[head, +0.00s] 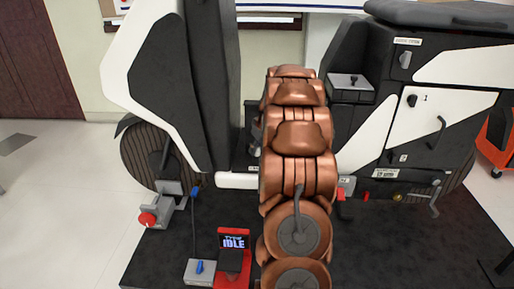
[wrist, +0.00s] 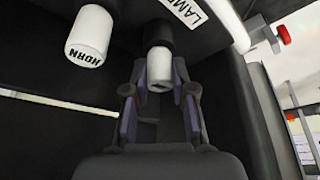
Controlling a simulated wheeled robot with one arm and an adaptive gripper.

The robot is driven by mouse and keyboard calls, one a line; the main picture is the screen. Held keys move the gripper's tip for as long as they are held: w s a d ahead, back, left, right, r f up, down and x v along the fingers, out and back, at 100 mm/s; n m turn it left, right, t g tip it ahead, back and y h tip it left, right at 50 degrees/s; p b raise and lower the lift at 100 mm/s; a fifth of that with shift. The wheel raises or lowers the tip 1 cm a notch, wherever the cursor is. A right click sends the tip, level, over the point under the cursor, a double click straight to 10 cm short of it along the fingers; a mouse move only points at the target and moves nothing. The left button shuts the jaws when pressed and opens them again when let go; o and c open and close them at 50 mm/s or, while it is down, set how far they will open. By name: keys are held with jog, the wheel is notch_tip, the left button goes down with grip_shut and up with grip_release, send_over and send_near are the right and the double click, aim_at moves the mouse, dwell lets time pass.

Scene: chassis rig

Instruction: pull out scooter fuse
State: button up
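In the wrist view, a short white cylinder (wrist: 160,72) with a black collar hangs from a dark surface; its marking is too small to read, so I cannot tell whether it is the fuse. My gripper (wrist: 159,88) is open, with a finger on each side of this cylinder and small gaps between. The scooter (head: 190,90) stands on a dark mat in the head view. My copper arm covers its middle, and my gripper is hidden there. No part clearly labelled as a fuse shows.
A white knob marked HORN (wrist: 90,32) is close to the left of the cylinder. A red-tipped fitting (wrist: 283,34) is at the right. In the head view, a red stand reading IDLE (head: 234,242) is on the mat.

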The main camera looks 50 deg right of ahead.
grip_shut()
jog(key=shift+r, duration=0.15)
jog(key=shift+r+p, duration=1.25)
jog(key=shift+r, duration=1.1)
jog(key=shift+r, duration=0.15)
jog(key=shift+r+p, duration=1.2)
jog(key=shift+r, duration=1.15)
